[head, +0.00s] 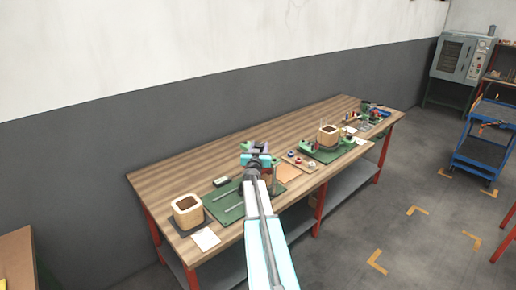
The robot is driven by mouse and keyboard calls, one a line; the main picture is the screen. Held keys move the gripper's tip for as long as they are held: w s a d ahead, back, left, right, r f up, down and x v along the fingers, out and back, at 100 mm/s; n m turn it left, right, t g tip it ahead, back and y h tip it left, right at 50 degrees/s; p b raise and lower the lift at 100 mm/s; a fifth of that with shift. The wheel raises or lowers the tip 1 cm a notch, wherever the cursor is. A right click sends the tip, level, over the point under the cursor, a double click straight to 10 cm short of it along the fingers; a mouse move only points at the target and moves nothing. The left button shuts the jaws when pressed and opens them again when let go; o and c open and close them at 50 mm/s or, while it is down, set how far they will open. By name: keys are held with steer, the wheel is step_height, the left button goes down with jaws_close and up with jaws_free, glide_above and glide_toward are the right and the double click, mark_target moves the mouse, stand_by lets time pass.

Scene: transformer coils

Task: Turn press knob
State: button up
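My arm reaches from the bottom of the head view over the workbench. My gripper (257,161) is at its far end, above the middle of the bench. The gripper is small and seen from behind, so its fingers and whatever lies just beyond them are hidden or unclear. Small green parts (245,146) show right behind it, perhaps part of a press. A second green fixture (307,147) stands to the right beside a wooden coil form (328,134). I cannot make out a press knob for certain.
The wooden workbench (165,180) has red legs. Another square wooden form (187,210) stands at its left end, near a green mat (222,207). A tray of small parts (300,162) lies right of my gripper. A blue cart (485,145) and a grey oven (458,58) stand at right.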

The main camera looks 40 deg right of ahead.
steer(key=shift+c, duration=1.3)
steer(key=shift+a, duration=0.15)
steer(key=shift+r, duration=0.1)
steer(key=shift+w+d+t+b, duration=0.1)
steer(key=shift+d+t+b, duration=0.15)
steer(key=shift+b, duration=0.45)
steer(key=n+t+y+b, duration=0.1)
steer(key=b, duration=0.5)
steer(key=n+t+y+b, duration=0.1)
steer(key=b, duration=0.6)
steer(key=shift+w+a+t, duration=0.1)
steer(key=shift+w+t, duration=0.15)
steer(key=f+n+t+y+b, duration=0.1)
steer(key=y+b, duration=0.1)
steer(key=b, duration=1.1)
steer(key=shift+s+f+n, duration=0.1)
steer(key=shift+s+n, duration=0.05)
steer(key=shift+n, duration=0.15)
steer(key=n+t+y+b, duration=0.1)
steer(key=y+b, duration=0.1)
steer(key=b, duration=0.8)
steer(key=shift+s+b, duration=0.15)
steer(key=shift+b, duration=0.15)
steer(key=shift+n+t+y+b, duration=0.6)
steer(key=shift+n+y+b, duration=0.45)
steer(key=shift+b, duration=2.1)
